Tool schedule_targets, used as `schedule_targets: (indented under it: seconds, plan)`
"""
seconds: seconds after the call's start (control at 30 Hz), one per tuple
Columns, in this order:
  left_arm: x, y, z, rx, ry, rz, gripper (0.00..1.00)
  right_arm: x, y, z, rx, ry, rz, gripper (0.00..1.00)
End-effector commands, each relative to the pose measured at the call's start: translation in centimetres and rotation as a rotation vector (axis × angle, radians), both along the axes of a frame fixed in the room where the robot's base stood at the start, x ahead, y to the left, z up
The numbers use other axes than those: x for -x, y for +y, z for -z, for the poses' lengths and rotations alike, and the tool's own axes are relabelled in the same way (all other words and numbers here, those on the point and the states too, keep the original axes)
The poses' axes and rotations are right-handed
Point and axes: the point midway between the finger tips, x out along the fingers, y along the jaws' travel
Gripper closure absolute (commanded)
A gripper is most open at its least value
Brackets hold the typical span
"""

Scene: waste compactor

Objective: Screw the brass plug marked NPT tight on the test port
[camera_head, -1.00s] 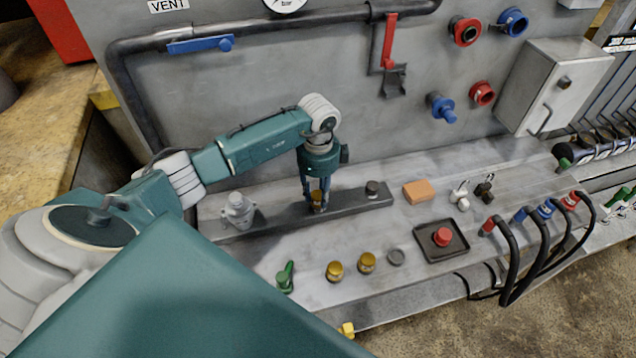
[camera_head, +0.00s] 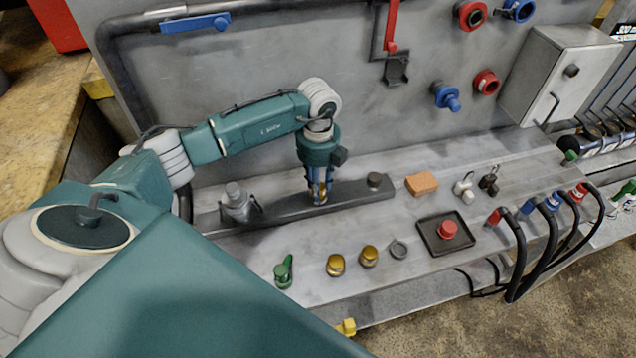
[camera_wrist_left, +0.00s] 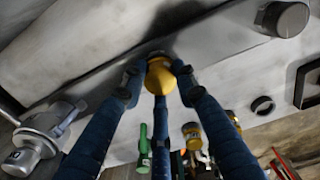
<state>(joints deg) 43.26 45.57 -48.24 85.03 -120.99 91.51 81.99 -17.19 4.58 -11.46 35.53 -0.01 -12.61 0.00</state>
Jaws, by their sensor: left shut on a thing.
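A brass plug (camera_wrist_left: 158,76) is held between the fingertips of my left gripper (camera_head: 320,197). It sits at the dark bar (camera_head: 345,192) on the metal bench. In the left wrist view the blue fingers close around its sides from several directions. The joint under it is hidden, so I cannot tell how far it is seated. Its marking is not readable. Two more brass plugs (camera_head: 335,265) (camera_head: 369,256) stand on the bench in front of the bar. A dark round stub (camera_head: 375,180) stands on the bar to the right. My right gripper is not in view.
A grey metal fitting (camera_head: 237,202) stands left of the gripper. A green-handled piece (camera_head: 284,271), a dark ring (camera_head: 398,249), an orange block (camera_head: 421,184) and a red button in a black tray (camera_head: 446,234) occupy the bench. Black hoses (camera_head: 515,260) arch at the right.

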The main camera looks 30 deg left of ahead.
Motion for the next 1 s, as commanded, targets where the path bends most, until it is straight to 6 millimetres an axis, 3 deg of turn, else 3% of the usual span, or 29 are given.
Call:
schedule_targets:
  seconds: [0.2,0.23,0.33,0.83,1.0]
  plan:
    - [0.0,-0.1,-0.1,0.001,-0.002,0.007,1.00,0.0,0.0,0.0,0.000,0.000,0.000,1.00]
    - [0.0,-0.1,-0.1,0.001,-0.002,0.007,0.67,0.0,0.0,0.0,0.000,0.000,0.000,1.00]
    - [0.0,-0.1,-0.1,0.001,-0.001,0.006,0.49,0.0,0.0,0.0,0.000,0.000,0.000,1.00]
    - [0.0,0.0,0.0,0.000,0.000,-0.002,0.52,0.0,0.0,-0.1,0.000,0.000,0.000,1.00]
    - [0.1,0.0,-0.3,0.000,0.002,-0.189,0.52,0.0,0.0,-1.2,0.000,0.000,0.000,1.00]
